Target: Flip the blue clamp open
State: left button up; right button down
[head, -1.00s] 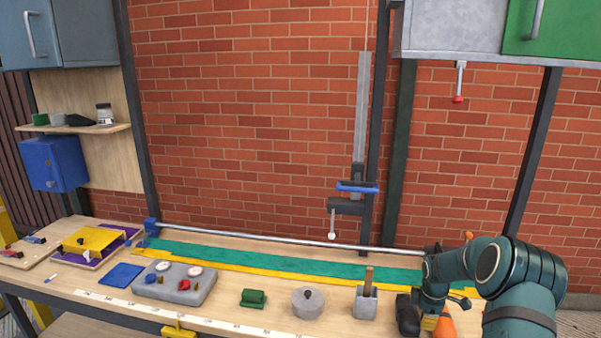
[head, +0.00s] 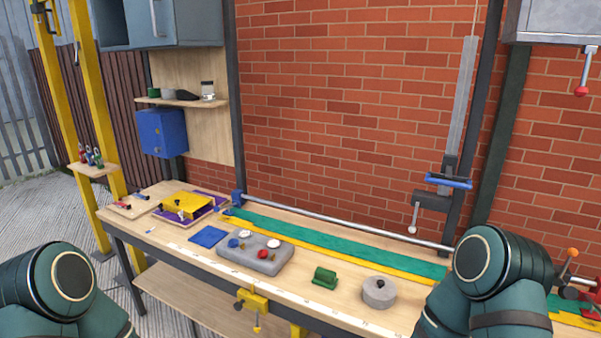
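Several blue parts show, and I cannot tell for certain which is the blue clamp. A small blue-handled piece (head: 141,197) lies beside a red one on a wooden board (head: 128,210) at the bench's far left end; its open or shut state is too small to tell. A blue block (head: 238,197) sits at the left end of the long metal rail. A blue bar (head: 449,181) crosses the upright grey slide at the wall. Parts of both my arms show at the lower left and lower right, but neither gripper is in view.
The workbench (head: 206,246) holds a yellow fixture on a purple tray (head: 210,207), a blue mat (head: 208,236), a grey control box (head: 250,262), a green block (head: 324,277) and a grey round weight (head: 379,291). A yellow vise (head: 252,300) hangs on the front edge. Yellow posts (head: 88,130) stand left.

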aim_at(217, 209)
jog(key=z, duration=1.65)
jog(key=u, duration=2.1)
jog(key=i+j+u, duration=0.3)
jog(key=i, duration=0.75)
jog(key=i+u, duration=0.3)
jog(key=i, duration=0.75)
jog(key=l, duration=0.1)
